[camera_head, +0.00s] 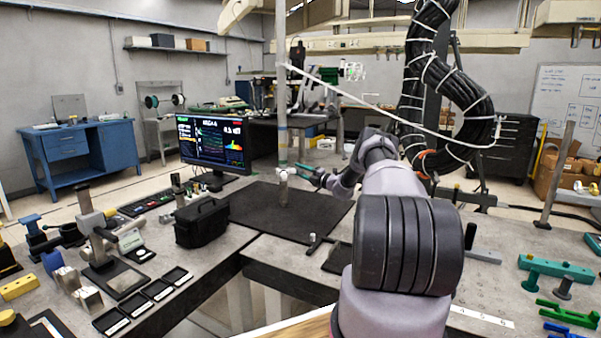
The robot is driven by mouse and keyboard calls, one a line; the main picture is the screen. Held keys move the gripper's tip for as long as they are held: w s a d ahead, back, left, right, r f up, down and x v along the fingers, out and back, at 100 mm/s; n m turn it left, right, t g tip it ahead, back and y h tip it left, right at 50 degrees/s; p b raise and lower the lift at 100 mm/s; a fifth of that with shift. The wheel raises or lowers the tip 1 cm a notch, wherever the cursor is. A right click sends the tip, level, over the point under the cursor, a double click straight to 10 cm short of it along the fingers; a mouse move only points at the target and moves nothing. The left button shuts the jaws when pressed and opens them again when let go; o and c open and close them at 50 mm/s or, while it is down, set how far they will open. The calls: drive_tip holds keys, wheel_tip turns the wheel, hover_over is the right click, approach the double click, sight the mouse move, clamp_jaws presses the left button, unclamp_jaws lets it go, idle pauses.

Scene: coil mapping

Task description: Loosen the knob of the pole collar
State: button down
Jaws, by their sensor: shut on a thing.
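A pole (282,90) stands upright on a dark mat (315,222) on the table. A small pale collar (283,176) sits low on the pole, above a thicker grey-brown base. My gripper (299,169) reaches in from the right at the collar's height. It is shut on what looks like the collar's knob, on the collar's right side. The knob itself is hidden between the fingertips and too small to make out.
A monitor (213,142) and a black bag (202,222) stand left of the pole. A white rod (390,113) slants across from the upper pole to the right, above my arm. A microscope-like stand (105,245) and small trays (142,306) fill the left table.

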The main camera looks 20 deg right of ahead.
drive_tip(key=shift+f, duration=0.1)
idle(0.4)
drive_tip(key=shift+c, duration=2.2)
unclamp_jaws()
drive_tip(key=v, duration=1.1)
